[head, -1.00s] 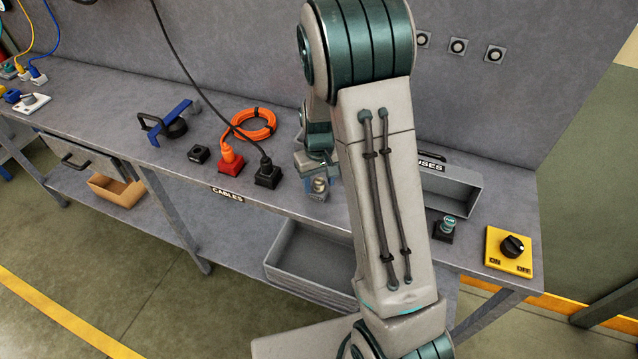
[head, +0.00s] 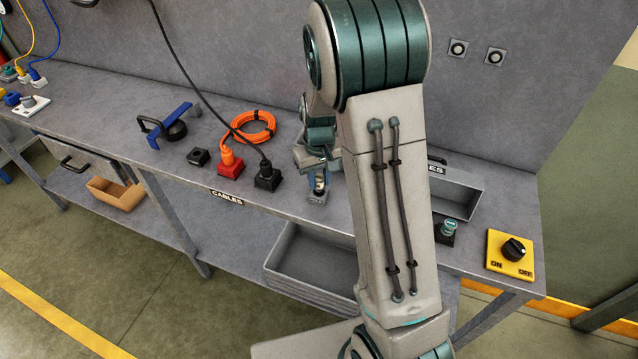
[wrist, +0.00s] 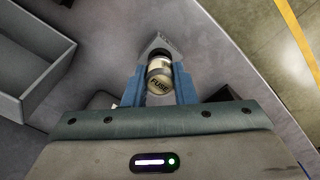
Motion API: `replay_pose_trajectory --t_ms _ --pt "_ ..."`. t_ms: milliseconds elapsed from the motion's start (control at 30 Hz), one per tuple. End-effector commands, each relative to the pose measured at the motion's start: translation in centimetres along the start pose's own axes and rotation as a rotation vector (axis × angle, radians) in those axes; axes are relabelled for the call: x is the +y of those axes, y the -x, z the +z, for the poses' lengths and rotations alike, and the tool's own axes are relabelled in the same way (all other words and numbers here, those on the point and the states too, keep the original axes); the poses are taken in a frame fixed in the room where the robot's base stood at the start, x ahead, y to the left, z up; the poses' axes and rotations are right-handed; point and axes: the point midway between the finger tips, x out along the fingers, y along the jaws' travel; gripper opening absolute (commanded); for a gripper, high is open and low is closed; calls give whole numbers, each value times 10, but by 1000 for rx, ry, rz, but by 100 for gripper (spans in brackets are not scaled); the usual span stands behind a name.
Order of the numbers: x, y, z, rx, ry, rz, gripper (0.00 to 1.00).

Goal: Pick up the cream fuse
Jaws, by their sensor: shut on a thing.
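The cream fuse (wrist: 159,78), marked FUSE, sits between the two blue fingers of my gripper (wrist: 158,88) in the wrist view. The gripper is shut on it. A grey holder or block (wrist: 159,45) shows just beyond the fuse; I cannot tell whether the fuse still touches it. In the head view my gripper (head: 318,182) is low over the bench near its front edge, right of the black plug, and the fuse is small there and partly hidden by the fingers.
A grey bin labelled FUSES (head: 462,196) stands right of my arm, partly hidden. A socket with a green-topped piece (head: 448,228) and a yellow ON/OFF switch (head: 510,254) are farther right. A red plug (head: 231,165) and black plug (head: 267,177) with cables stand to the left.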

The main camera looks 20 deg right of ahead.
Motion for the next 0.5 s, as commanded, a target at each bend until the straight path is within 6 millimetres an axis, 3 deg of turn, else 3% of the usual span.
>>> replay_pose_trajectory --t_ms 100,500 --pt "0 21 -1 8 0 0 2" --pt "24 57 61 5 -3 0 2"
